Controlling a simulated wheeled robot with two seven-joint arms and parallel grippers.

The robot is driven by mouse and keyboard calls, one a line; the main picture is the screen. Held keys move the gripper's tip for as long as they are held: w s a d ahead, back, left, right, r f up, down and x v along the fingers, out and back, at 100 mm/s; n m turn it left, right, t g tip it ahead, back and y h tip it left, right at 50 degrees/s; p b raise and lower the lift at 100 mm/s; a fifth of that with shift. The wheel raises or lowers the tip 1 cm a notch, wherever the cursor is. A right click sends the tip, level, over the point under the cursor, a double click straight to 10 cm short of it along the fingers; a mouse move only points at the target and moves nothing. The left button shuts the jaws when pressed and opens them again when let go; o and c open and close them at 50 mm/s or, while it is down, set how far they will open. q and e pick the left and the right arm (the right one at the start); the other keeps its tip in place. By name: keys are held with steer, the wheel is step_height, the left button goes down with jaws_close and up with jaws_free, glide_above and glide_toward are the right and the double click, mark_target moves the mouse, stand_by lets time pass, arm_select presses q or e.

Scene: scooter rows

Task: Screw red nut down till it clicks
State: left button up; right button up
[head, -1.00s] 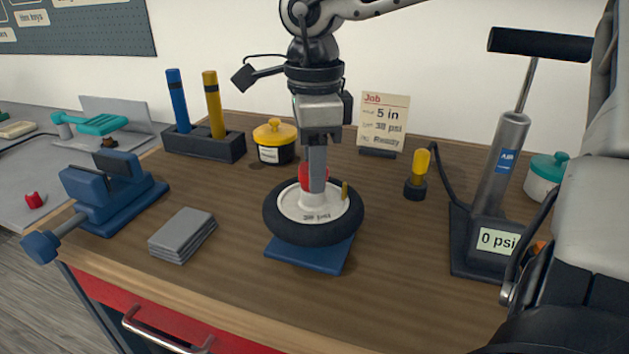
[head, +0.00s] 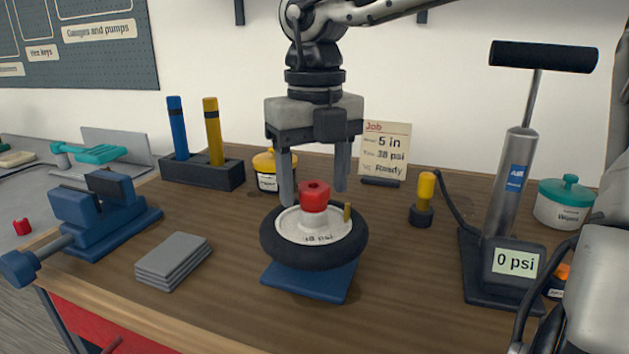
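The red nut (head: 314,197) sits on the white hub (head: 295,221) of a small wheel with a black tyre (head: 313,256). The wheel lies flat on a blue block (head: 308,281), with a brass-coloured valve stem (head: 348,212) sticking up from it. My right gripper (head: 314,190) points down at the nut. Its two fingers are spread wide, with a gap between each finger and the nut in the picture. How far down the nut sits on its thread cannot be seen. My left gripper is not in view.
A pump (head: 507,185) reading 0 psi stands at right, with a yellow-topped fitting (head: 424,190) nearby. A job card (head: 385,150) and yellow-lidded pot (head: 268,181) stand behind. Grey plates (head: 173,260) and a blue vise (head: 93,220) are at left. The front of the table is clear.

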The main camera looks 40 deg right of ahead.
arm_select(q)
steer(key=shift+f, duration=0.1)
arm_select(e)
steer(key=shift+f, duration=0.1)
steer(key=shift+a+r, duration=0.1)
steer(key=shift+r, duration=0.35)
arm_select(q)
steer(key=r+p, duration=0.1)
steer(key=p, duration=0.2)
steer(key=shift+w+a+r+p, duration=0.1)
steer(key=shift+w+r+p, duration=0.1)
steer(key=shift+p, duration=0.1)
arm_select(e)
step_height(320, 180, up, 15)
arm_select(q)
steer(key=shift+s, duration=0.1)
arm_select(e)
steer(key=shift+s, duration=0.1)
